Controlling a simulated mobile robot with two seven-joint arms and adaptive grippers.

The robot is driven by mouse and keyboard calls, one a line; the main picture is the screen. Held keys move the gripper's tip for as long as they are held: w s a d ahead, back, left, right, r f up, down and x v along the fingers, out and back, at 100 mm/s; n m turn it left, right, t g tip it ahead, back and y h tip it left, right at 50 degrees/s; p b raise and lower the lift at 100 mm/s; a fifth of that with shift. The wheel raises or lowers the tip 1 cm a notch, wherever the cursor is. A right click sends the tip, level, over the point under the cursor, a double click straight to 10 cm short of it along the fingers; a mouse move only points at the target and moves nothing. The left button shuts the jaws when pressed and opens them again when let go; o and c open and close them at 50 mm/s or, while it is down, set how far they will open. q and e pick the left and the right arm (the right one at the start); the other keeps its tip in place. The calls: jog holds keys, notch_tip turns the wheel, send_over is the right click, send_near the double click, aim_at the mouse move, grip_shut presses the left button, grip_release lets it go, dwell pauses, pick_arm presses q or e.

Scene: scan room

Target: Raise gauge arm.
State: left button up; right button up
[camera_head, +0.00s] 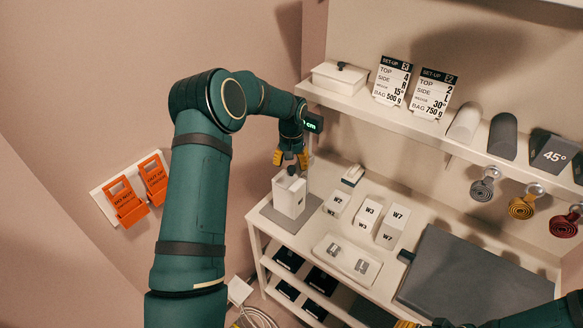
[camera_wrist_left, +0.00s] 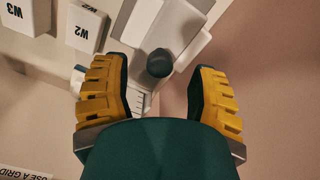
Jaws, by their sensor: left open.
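A height gauge stands at the table's back left corner, with its dark green-lit display (camera_head: 313,122) partly behind my left arm. A white block (camera_head: 288,198) with a dark label stands on a grey mat below my left gripper. My left gripper (camera_head: 291,160) is open and points down just above a dark round knob (camera_head: 292,170). In the left wrist view the knob (camera_wrist_left: 160,63) shows between the open fingers (camera_wrist_left: 158,95), apart from both. A white ruled scale (camera_wrist_left: 138,100) shows beside the left finger there. Which part bears the knob is unclear. My right gripper (camera_head: 408,324) is barely in view.
White blocks marked W2 (camera_head: 336,204), W3 (camera_head: 366,217) and W7 (camera_head: 392,227) stand right of the gauge. A white tray (camera_head: 325,254) and a dark grey pad (camera_head: 465,280) lie on the table. A shelf (camera_head: 430,130) with set-up cards overhangs the back.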

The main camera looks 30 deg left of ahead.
aim_at(292, 167)
pick_arm(q)
jog(key=shift+f, duration=1.1)
grip_shut()
jog(key=shift+r+p, duration=0.9)
jog(key=shift+r, duration=1.95)
jog(key=shift+f, duration=0.1)
grip_release()
